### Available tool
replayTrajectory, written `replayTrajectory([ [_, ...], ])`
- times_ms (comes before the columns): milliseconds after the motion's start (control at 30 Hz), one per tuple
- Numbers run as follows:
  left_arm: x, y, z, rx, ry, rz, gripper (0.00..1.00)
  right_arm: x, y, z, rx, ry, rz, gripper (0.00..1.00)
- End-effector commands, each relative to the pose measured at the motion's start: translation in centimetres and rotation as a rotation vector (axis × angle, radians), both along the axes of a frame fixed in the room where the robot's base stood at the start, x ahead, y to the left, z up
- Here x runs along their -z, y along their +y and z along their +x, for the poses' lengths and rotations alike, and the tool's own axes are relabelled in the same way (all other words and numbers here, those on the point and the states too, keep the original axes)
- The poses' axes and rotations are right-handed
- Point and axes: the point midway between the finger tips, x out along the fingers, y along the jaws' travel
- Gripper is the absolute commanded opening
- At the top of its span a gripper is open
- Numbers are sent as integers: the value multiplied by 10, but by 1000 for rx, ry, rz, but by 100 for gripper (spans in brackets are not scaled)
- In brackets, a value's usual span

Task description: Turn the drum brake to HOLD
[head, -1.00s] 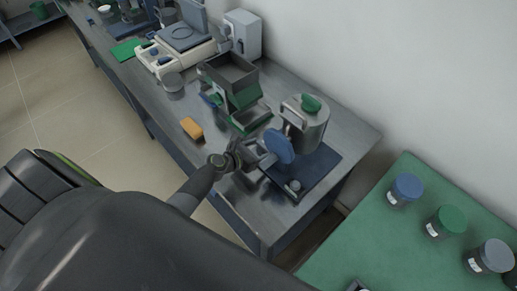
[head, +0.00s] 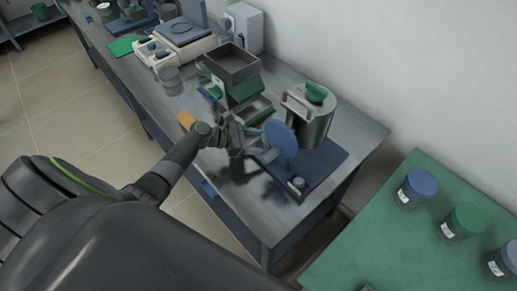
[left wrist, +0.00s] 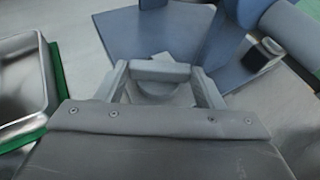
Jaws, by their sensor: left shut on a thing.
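The metal drum (head: 309,117) with a green top stands on a dark blue base (head: 322,165) near the bench's right end. A blue disc (head: 281,139) is on its near side. A small grey-topped knob (head: 297,183) sits at the base's front corner; it also shows in the left wrist view (left wrist: 268,48), apart from my fingers. I cannot tell whether it is the brake. My left gripper (head: 261,146) is beside the blue disc, shut on a grey part (left wrist: 160,72) by the disc, perhaps a handle. The contact is partly hidden. My right gripper is not in view.
A green device with a grey hopper (head: 233,66) and a metal tray (left wrist: 22,80) stands left of the drum. A green table (head: 390,240) with several lidded jars is at the right, across a gap.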

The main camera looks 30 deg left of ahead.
Motion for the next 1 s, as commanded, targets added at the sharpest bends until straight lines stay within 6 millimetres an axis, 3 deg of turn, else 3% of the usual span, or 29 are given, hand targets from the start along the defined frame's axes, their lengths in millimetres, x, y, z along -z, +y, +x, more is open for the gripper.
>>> replayTrajectory([
  [33,7,3,3,45,-2,2,39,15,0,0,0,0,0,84],
  [600,7,6,15,578,-3,1,39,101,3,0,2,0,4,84],
  [1000,4,6,20,841,-1,1,39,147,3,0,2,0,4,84],
])
